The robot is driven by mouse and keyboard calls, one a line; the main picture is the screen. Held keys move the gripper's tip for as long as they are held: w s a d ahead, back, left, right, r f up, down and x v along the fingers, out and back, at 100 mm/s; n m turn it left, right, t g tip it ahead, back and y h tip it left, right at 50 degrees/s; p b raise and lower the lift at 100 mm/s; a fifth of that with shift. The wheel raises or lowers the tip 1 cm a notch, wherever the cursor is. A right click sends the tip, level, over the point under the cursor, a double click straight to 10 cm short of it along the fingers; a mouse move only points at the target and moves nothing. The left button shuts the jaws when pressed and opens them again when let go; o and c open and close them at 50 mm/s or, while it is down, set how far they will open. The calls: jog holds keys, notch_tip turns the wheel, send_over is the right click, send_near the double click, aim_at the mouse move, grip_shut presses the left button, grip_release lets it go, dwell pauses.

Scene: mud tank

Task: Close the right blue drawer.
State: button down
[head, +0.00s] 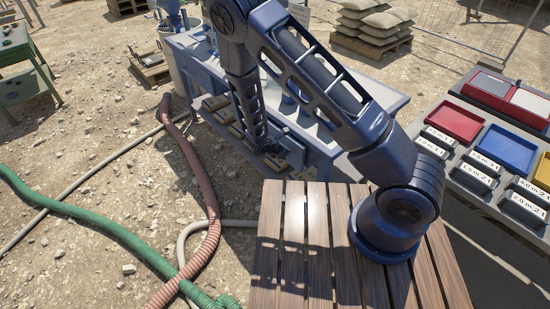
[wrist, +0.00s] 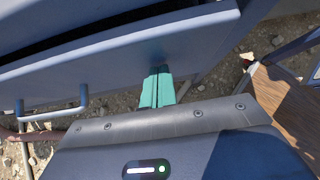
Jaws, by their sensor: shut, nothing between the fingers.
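The blue drawer (wrist: 190,50) fills the upper part of the wrist view, its front slanting across. A dark gap shows behind the front's top edge, so it appears to stand partly open. A bar handle (wrist: 52,114) shows at the left, below the front; I cannot tell whether it belongs to this drawer. My gripper (wrist: 158,76) is shut and empty, its teal fingertips at the lower part of the drawer front. I cannot tell whether they touch. In the head view the blue workbench (head: 385,98) stands behind my arm, which covers much of its front; the fingertips are not clear there.
A slatted wooden table (head: 318,245) lies in front of the bench, close to my arm. Red (head: 208,215) and green (head: 100,228) hoses cross the gravel at left. A bench with coloured trays (head: 506,150) stands at right. Sacks (head: 375,22) are stacked behind.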

jog(key=shift+w+d, duration=1.15)
jog(key=shift+d, duration=0.05)
jog(key=shift+w+d+r, duration=0.1)
send_near(291, 147)
jog(key=s+a, duration=0.3)
jog(key=shift+a+f, duration=0.15)
jog(key=shift+f, duration=0.05)
